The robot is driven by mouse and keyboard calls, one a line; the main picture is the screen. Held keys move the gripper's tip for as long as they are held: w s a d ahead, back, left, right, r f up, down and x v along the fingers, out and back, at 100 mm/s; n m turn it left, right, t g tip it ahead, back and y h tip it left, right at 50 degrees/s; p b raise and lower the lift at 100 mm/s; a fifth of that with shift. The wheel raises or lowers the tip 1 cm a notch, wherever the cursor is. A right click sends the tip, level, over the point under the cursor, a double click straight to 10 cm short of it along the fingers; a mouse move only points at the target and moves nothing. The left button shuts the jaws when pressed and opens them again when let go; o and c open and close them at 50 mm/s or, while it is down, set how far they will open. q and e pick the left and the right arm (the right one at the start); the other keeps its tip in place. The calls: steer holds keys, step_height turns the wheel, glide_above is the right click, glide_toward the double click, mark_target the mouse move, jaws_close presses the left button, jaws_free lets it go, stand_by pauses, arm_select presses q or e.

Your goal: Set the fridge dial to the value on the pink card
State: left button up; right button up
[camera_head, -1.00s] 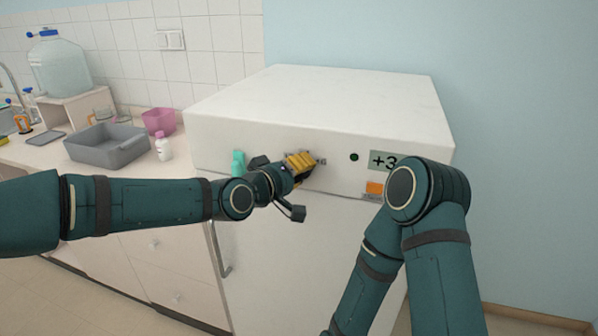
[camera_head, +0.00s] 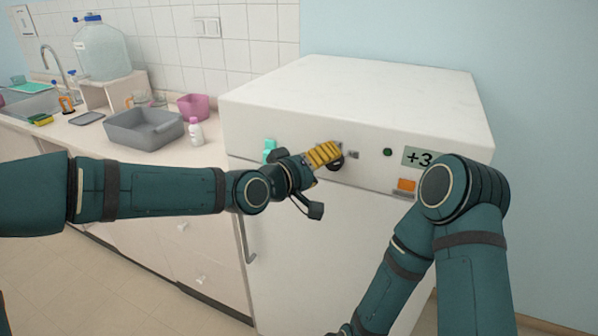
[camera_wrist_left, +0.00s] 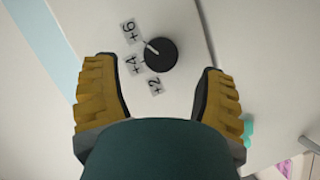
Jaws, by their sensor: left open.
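The black fridge dial (camera_wrist_left: 160,55) shows in the left wrist view, with a white pointer line aimed up and left, towards the +6 label (camera_wrist_left: 130,30). The +4 label (camera_wrist_left: 134,65) and +2 label (camera_wrist_left: 155,87) sit beside it. In the head view the dial (camera_head: 336,164) is partly hidden behind my left gripper (camera_head: 323,155). That gripper is open, and its yellow-padded fingers (camera_wrist_left: 158,67) stand on either side of the dial, apart from it in the picture. The fridge display (camera_head: 418,157) reads +3. I see no pink card. My right gripper is not visible.
The white fridge (camera_head: 370,95) has a green light (camera_head: 388,152) and an orange patch (camera_head: 407,184) on its front. A teal item (camera_head: 269,150) is at its left. The counter holds a grey basin (camera_head: 145,130), a pink bin (camera_head: 193,107) and a white bottle (camera_head: 196,132).

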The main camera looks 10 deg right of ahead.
arm_select(q)
steer(key=v, duration=0.8)
steer(key=shift+s+a, duration=0.2)
steer(key=shift+r, duration=0.1)
